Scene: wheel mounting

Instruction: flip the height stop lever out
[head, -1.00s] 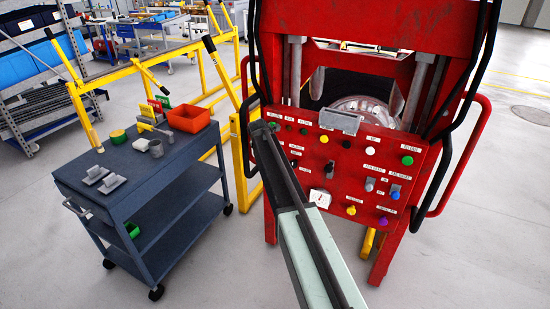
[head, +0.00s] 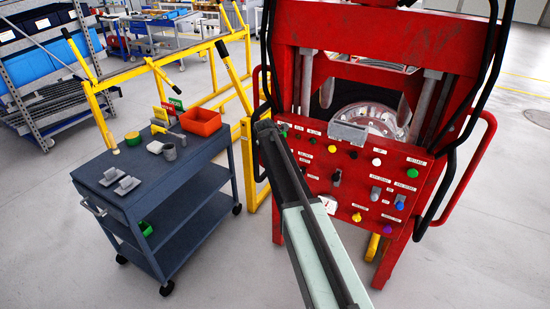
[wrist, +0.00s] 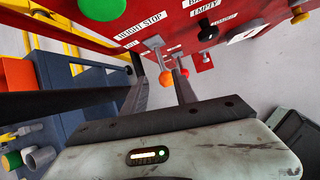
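The height stop lever (wrist: 157,58) shows in the wrist view below a "HEIGHT STOP" label (wrist: 140,27) on the red panel (wrist: 185,20). It is a metal lever with an orange ball end (wrist: 166,78). My gripper (wrist: 158,75) has its two dark fingers apart, and the orange ball appears between them in the picture. I cannot tell whether either finger touches it. A red ball (wrist: 185,72) shows just right of it, near the right finger. In the head view my arm reaches to the left part of the red panel (head: 345,205), and my fingertips and the lever cannot be made out.
A dark cart (head: 130,195) with a red bin (head: 201,121) and small parts stands left of the red machine. Yellow rails (head: 150,65) run behind it. A large green button (wrist: 103,8) is near the lever. Open floor lies right of the machine.

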